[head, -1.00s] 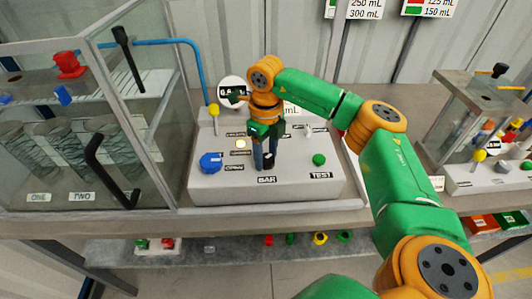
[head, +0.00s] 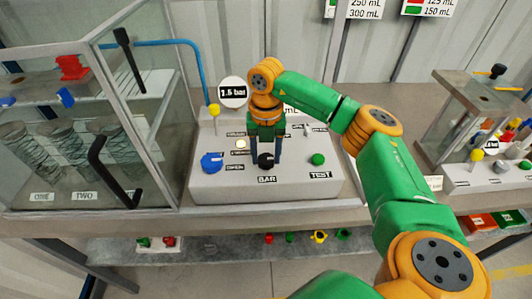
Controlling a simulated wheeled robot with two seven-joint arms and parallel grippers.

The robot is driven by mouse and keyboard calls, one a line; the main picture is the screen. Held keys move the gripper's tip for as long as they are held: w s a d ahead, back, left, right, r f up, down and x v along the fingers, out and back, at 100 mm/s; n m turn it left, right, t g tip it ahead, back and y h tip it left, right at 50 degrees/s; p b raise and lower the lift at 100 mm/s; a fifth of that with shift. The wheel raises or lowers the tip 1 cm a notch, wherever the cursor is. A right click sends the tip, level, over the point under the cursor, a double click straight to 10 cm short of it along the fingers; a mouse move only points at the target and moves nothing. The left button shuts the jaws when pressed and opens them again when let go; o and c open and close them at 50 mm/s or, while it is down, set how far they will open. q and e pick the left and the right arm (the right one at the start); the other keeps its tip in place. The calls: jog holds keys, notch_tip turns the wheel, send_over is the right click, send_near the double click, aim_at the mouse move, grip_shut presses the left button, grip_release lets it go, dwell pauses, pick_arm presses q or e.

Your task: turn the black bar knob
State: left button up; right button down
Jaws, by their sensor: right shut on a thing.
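The black bar knob (head: 266,161) sits on the front of the grey control panel (head: 222,185), just above the label BAR (head: 267,180). My right gripper (head: 266,158) comes down over it from above, with one finger on each side of the knob, and is shut on it. A round white display (head: 232,93) at the back of the panel reads 1.5 bar. My left gripper is not in view.
A blue knob (head: 211,162) is left of the black knob and a green knob (head: 317,159) is right, above the label TEST. A yellow-topped lever (head: 213,109) stands at the back left. A glass cabinet (head: 150,120) with a black handle stands close on the left.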

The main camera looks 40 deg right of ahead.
aim_at(266, 158)
jog(key=shift+m, duration=0.8)
jog(key=shift+c, duration=1.3)
grip_release()
jog(key=shift+r, duration=0.3)
notch_tip(266, 158, up, 7)
jog(key=shift+f+b, duration=0.2)
jog(key=shift+b, duration=0.35)
